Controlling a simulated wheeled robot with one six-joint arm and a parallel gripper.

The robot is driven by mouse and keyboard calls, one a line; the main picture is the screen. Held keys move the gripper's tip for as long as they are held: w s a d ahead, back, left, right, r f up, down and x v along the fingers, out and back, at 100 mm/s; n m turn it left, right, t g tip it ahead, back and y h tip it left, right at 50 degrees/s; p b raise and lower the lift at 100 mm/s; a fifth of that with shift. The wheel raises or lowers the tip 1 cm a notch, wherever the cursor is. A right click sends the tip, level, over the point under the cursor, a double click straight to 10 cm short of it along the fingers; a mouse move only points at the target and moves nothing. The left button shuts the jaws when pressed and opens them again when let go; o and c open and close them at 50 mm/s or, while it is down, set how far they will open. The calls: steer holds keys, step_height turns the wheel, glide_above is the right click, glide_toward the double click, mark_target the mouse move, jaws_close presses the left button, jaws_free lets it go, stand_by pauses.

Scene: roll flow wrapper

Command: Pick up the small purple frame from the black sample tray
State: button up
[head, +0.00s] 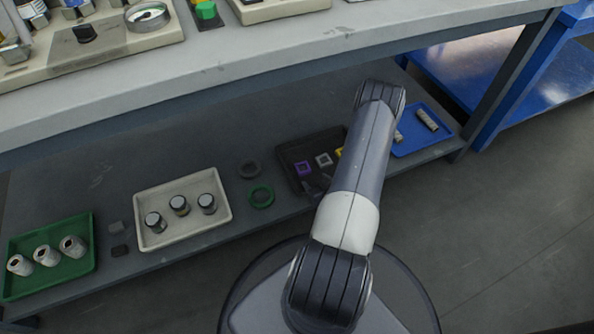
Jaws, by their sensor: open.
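The small purple frame (303,168) lies in the left part of the black sample tray (290,148), on the lower shelf. A grey-white frame (323,159) lies to its right, and a yellow piece (340,153) beyond that is partly hidden by my arm. My arm reaches over the tray's right side and covers that part of it. The dark fingers of my gripper (317,186) show just below and right of the purple frame, near the tray's front edge. They look open and apart from the frame; their height above the tray is hard to tell.
Left of the tray lie a green ring (261,195) and a dark ring (249,170). A cream tray (183,232) and a green tray (75,268) hold cylinders. A blue tray (437,148) stands right. The upper worktop (300,52) overhangs the shelf's back.

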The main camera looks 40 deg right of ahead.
mark_target(302, 168)
steer(key=b+x, duration=0.1)
steer(key=x, duration=0.3)
steer(key=shift+f, duration=0.1)
steer(key=b+x, duration=0.1)
steer(key=x, duration=0.1)
steer(key=b+x, duration=0.2)
steer(key=x, duration=0.1)
steer(key=shift+w, duration=0.5)
steer(key=shift+c, duration=0.2)
steer(key=c, duration=0.7)
steer(key=shift+r, duration=0.25)
